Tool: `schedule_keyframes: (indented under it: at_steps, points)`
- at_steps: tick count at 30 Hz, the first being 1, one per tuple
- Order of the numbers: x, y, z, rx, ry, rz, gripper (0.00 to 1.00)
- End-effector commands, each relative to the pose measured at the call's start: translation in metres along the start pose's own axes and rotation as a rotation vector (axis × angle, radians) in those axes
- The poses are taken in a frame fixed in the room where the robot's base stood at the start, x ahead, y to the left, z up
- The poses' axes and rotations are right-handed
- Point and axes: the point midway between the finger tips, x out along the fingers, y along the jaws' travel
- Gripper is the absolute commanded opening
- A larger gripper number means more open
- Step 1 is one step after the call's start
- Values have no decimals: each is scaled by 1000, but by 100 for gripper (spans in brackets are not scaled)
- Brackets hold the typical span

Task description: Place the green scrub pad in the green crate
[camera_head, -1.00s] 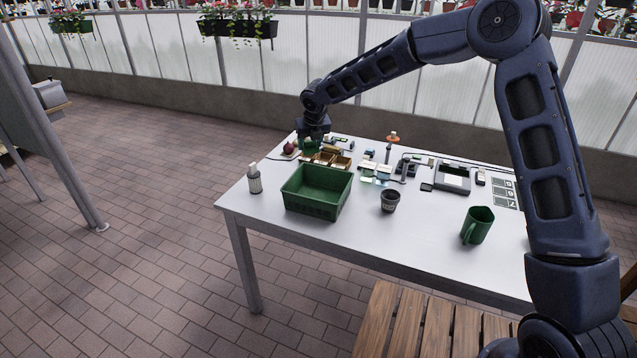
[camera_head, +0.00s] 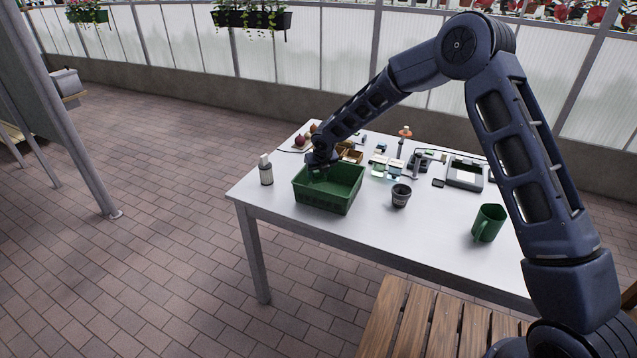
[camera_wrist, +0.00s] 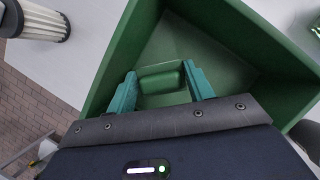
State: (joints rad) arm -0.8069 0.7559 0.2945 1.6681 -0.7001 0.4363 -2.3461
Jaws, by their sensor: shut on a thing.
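The green crate (camera_head: 325,205) stands on the white table toward its left side. My gripper (camera_head: 318,172) is over the crate's back left part, pointing down into it. In the wrist view my gripper (camera_wrist: 163,85) is shut on the green scrub pad (camera_wrist: 162,78), which lies between the two teal fingers. The crate wall (camera_wrist: 118,55) surrounds the fingers and the crate floor shows beyond the pad. I cannot tell whether the pad touches the floor. In the head view my gripper hides the pad.
A dark pot (camera_head: 400,195) and a green mug (camera_head: 488,222) stand to the right. The table front is clear.

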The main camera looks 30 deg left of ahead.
Motion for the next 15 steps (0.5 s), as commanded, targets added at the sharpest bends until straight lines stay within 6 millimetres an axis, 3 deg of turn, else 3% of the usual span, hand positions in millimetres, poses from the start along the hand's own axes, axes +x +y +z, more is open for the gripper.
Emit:
schedule_keyframes:
  at_steps: [15]
  points:
    - [41, 0, -17, -1, -1, 0, 30]
